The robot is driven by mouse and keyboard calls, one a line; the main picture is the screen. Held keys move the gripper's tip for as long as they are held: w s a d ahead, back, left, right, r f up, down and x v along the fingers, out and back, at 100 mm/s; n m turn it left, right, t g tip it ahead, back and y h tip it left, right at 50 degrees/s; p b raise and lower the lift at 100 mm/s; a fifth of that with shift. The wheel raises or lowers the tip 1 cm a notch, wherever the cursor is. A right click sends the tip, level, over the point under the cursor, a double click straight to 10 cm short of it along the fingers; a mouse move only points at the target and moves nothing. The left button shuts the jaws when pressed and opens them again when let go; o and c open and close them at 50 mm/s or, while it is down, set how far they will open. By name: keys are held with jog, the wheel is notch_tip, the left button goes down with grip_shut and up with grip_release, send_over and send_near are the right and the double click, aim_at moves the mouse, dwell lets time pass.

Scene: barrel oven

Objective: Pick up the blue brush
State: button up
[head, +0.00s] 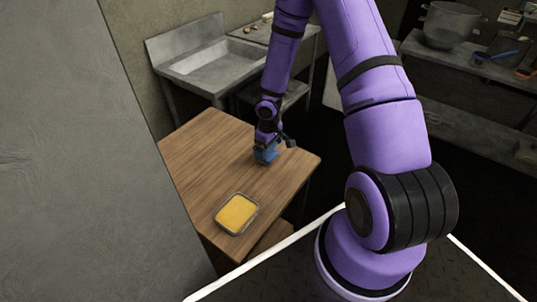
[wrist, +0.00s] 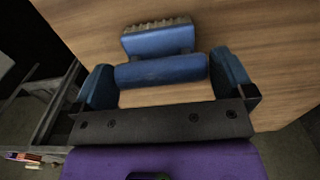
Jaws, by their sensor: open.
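The blue brush (wrist: 158,41) lies on the wooden table (wrist: 270,40); in the wrist view it shows as two blue rounded parts with a ridged, bristle-like far edge. My gripper (wrist: 161,68) is open, with one blue finger to the left and one to the right of the brush's nearer part. I cannot tell whether either finger touches it. In the head view my gripper (head: 266,154) is low over the table's right part, and the brush cannot be told apart from the blue fingers there.
A tray of yellow food (head: 237,214) sits at the table's near end. A metal sink (head: 210,64) stands behind the table. A pot (head: 452,24) and other items stand on a shelf at right. The table's left part is clear.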

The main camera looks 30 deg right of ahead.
jog(key=shift+f, duration=0.1)
jog(key=c, duration=0.7)
jog(key=shift+r, duration=1.55)
jog(key=shift+s+a+r, duration=0.2)
jog(key=shift+r, duration=0.05)
jog(key=s+a, duration=0.3)
jog(key=s, duration=0.1)
jog(key=s+a+r, duration=0.1)
jog(key=s+a, duration=0.2)
jog(key=s, duration=0.1)
jog(key=s+a, duration=0.3)
jog(key=s, duration=0.1)
jog(key=shift+s+a+r, duration=0.15)
jog(key=shift+a+r, duration=0.05)
jog(key=shift+a, duration=0.05)
